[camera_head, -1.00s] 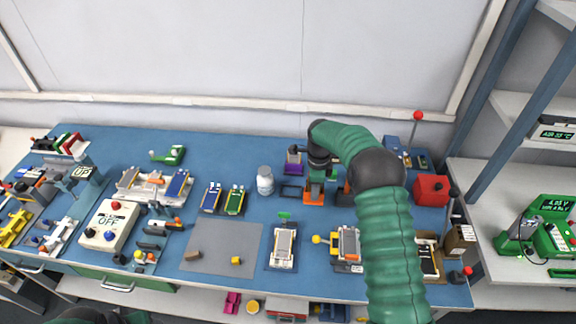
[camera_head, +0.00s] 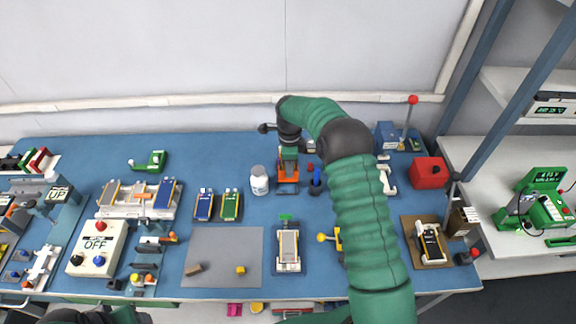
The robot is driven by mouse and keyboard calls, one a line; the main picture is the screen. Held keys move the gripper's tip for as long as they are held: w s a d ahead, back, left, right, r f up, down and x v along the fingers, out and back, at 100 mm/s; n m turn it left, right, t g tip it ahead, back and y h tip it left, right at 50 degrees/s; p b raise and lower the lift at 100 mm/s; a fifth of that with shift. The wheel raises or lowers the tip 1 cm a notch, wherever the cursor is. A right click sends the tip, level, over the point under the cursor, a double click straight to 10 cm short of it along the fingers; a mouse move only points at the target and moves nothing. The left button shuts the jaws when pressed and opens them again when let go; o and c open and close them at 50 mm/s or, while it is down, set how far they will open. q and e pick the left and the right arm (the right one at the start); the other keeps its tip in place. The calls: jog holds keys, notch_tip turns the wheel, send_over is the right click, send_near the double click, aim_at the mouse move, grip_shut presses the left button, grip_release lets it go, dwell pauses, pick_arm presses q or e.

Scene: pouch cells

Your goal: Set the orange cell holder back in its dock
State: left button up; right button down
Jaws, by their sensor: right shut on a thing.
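The orange cell holder (camera_head: 288,175) is upright in the camera_head view, at the back middle of the blue table. My right gripper (camera_head: 289,153) is shut on its upper part from above. The holder's lower end is over the small dark frame of the dock (camera_head: 287,191), which it largely covers. I cannot tell whether the holder rests in the dock or hovers just above it. My left gripper is out of view; only a bit of my left arm shows at the bottom left.
A white bottle (camera_head: 259,181) stands close left of the holder. A black cup with a blue item (camera_head: 315,182) stands close right. A grey mat (camera_head: 222,262) and a cell tray (camera_head: 288,248) lie in front. A red box (camera_head: 430,172) is at the right. My right arm hides table behind it.

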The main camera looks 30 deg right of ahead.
jog(key=shift+w+f, duration=0.15)
jog(key=shift+f, duration=0.1)
jog(key=f, duration=0.1)
jog(key=b, duration=0.1)
jog(key=f, duration=0.1)
jog(key=shift+w+a+f, duration=0.2)
jog(key=shift+a+f, duration=0.05)
jog(key=shift+f, duration=0.1)
jog(key=shift+s+f+b, duration=0.15)
jog(key=shift+f+b, duration=0.5)
jog(key=shift+f, duration=0.3)
jog(key=shift+d+f, duration=0.15)
jog(key=shift+a, duration=0.2)
jog(key=shift+d, duration=0.1)
jog(key=shift+f, duration=0.85)
jog(key=c, duration=1.1)
grip_release()
